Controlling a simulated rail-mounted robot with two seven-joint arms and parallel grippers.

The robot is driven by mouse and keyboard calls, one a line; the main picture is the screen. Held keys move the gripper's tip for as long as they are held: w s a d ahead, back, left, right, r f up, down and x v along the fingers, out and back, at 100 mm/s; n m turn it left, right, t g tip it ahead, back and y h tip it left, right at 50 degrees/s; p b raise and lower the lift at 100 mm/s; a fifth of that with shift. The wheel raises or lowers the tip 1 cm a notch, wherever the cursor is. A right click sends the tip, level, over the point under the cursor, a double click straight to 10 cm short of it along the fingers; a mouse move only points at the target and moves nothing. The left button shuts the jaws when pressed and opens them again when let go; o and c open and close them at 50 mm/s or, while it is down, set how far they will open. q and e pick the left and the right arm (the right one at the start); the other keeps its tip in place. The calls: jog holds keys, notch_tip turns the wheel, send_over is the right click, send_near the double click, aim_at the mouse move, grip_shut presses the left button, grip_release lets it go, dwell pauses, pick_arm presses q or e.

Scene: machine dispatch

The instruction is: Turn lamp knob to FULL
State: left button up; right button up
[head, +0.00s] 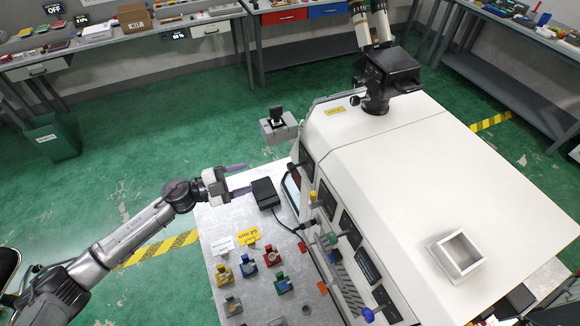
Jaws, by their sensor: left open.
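My left gripper (238,179) comes in from the left. It is open, with its two purple fingers apart and nothing seen between them. Its lower finger reaches close to a black box (263,192) with a cable on the metal table; I cannot tell whether they touch. A grey box with a black knob-like top (278,122) is beyond the gripper, by the white machine's corner. The machine's side carries small knobs: yellow (313,196), green (330,239) and blue (368,315). I cannot tell which part is the lamp knob, and no FULL mark is readable. My right gripper is not in view.
The white machine (400,150) fills the right, with a black device (388,72) on top and an open square box (458,253). Coloured blocks, including a red one (272,256), and a yellow sign (248,237) stand on the metal table (215,216).

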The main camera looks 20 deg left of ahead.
aim_at(290, 168)
pick_arm(q)
jog(key=shift+n, duration=0.3)
jog(key=shift+s+d+p+x, duration=0.1)
jog(key=shift+p+x, duration=0.45)
jog(key=shift+x, duration=1.75)
jog(key=shift+s+d+p+x, duration=0.1)
jog(key=shift+p+x, duration=0.4)
jog(key=shift+x, duration=1.85)
jog(key=shift+s+d+p+x, duration=0.1)
jog(key=shift+p+x, duration=0.45)
jog(key=shift+x, duration=1.75)
jog(key=shift+a, duration=0.1)
jog(key=c, duration=0.9)
